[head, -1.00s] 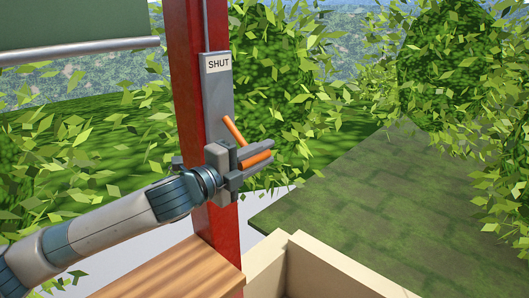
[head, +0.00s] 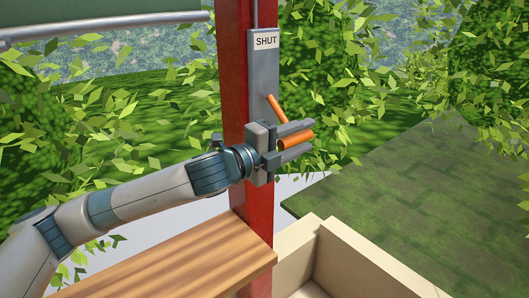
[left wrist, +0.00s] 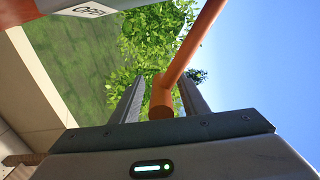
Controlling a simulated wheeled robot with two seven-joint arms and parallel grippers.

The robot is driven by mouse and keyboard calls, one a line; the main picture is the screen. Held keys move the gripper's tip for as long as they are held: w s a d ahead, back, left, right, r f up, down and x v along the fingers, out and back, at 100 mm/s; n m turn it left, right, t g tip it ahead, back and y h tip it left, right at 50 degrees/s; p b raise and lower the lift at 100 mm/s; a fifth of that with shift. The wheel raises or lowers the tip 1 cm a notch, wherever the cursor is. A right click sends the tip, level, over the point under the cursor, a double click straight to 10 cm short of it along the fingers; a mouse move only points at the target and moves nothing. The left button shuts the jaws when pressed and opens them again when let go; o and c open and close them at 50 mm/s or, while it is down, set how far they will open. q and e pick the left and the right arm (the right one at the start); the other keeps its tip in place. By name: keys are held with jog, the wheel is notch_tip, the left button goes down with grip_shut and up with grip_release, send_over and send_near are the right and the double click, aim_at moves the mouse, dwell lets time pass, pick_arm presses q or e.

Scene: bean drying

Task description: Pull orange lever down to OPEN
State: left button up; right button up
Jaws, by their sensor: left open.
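The orange lever (head: 297,140) is on a grey plate (head: 264,75) on the red post. A "SHUT" label (head: 266,41) is at the plate's top. The lever's rod slants down to the right, and its thicker handle points outward. My left gripper (head: 312,136) is open, with one finger above the handle and one below it. In the left wrist view the lever's handle (left wrist: 161,102) lies between the two spread fingers, and I cannot tell whether either touches it. An "OPEN" label (left wrist: 90,10) shows at that view's top left. My right gripper is not in view.
The red post (head: 234,90) stands right behind my left wrist. A wooden board (head: 170,255) and a pale wooden box (head: 345,255) are below. A green panel with a metal bar (head: 110,28) is at upper left. Leafy bushes surround a mossy paved area (head: 420,190).

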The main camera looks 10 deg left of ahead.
pick_arm(q)
jog(key=b+v, duration=0.4)
jog(key=v, duration=1.2)
jog(key=shift+s+a+b, duration=0.25)
jog(key=shift+a+b, duration=0.05)
jog(key=shift+b, duration=0.1)
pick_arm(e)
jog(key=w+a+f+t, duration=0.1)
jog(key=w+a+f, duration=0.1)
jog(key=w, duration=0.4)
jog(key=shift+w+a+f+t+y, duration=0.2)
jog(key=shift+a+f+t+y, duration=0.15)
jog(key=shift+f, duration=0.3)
